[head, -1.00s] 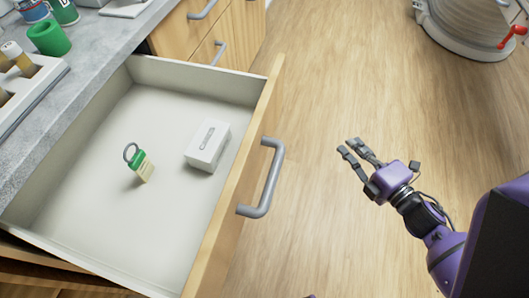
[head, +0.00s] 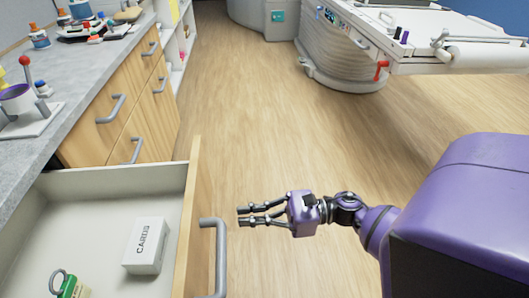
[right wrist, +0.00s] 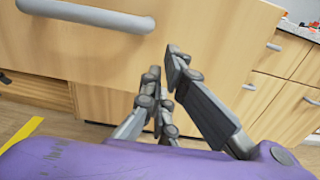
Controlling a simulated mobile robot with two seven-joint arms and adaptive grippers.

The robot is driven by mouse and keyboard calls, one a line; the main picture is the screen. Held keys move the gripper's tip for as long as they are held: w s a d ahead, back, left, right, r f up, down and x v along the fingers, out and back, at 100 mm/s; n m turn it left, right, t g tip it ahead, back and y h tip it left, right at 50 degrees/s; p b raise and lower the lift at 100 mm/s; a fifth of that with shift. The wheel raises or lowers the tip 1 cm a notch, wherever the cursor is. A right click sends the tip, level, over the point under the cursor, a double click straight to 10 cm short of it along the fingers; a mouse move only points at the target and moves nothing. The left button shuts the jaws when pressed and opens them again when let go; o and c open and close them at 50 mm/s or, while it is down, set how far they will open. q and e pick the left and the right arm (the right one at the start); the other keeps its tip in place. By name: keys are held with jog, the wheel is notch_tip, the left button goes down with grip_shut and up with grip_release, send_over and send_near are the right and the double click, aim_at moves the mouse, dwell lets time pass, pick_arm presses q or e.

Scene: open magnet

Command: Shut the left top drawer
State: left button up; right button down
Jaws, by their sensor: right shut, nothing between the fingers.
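The open top drawer (head: 196,190) juts out from the counter at the lower left of the head view, its lower part cut off by the frame. Its grey bar handle (head: 219,255) is on the wooden front. Inside lie a white box labelled CARDS (head: 146,246) and a green-and-cream padlock-like tag (head: 70,286). My right gripper (head: 239,215) is shut and empty, pointing left at the drawer front, just right of the handle's top. In the right wrist view, the fingers (right wrist: 172,68) are before a wooden front with a grey handle (right wrist: 85,14). My left gripper is out of view.
The grey counter (head: 75,100) carries bottles and a stand with a red ball (head: 25,61). Closed drawers with handles (head: 111,109) are beyond the open one. A white scanner bed (head: 430,50) stands at the back right. The wooden floor between is clear.

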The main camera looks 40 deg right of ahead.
aim_at(71, 244)
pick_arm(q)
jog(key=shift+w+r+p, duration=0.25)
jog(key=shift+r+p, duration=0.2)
pick_arm(e)
jog(key=shift+x, duration=3.65)
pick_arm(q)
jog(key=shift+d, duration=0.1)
pick_arm(e)
jog(key=shift+w+a, duration=0.1)
jog(key=shift+w, duration=0.05)
